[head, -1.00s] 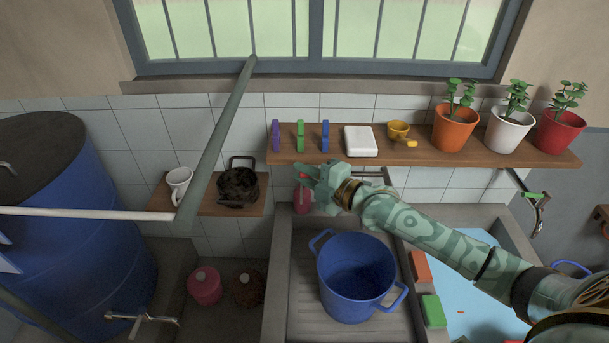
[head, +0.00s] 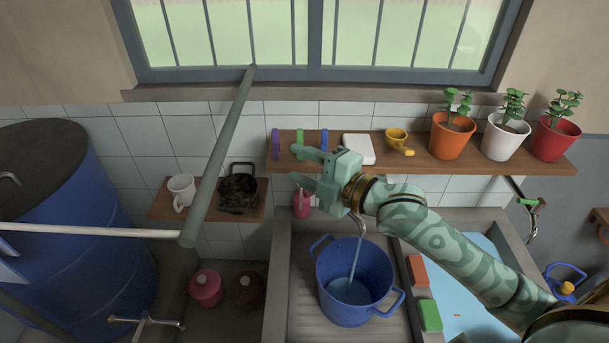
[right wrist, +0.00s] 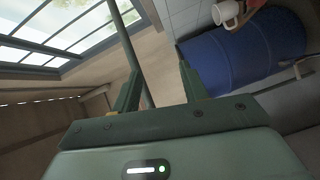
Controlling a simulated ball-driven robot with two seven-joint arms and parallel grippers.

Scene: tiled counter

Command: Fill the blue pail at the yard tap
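The blue pail (head: 336,262) stands upright in the ribbed left basin (head: 303,300). A stream of water (head: 356,258) falls into it from a metal tap spout (head: 361,229), and water shows inside. The tap's upper part is hidden behind my right gripper. My right gripper (head: 295,164) is open and empty, in front of the shelf and above the pail, with its fingers pointing left. Its open fingers also show in the right wrist view (right wrist: 160,75). My left gripper is not in view.
A shelf (head: 425,160) holds clips, a white block, a yellow cup and potted plants. Left are a low shelf (head: 222,214) with a mug and dark pot, a slanting pole (head: 222,150) and a blue barrel (head: 95,240). A water-filled basin (head: 462,290) lies right.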

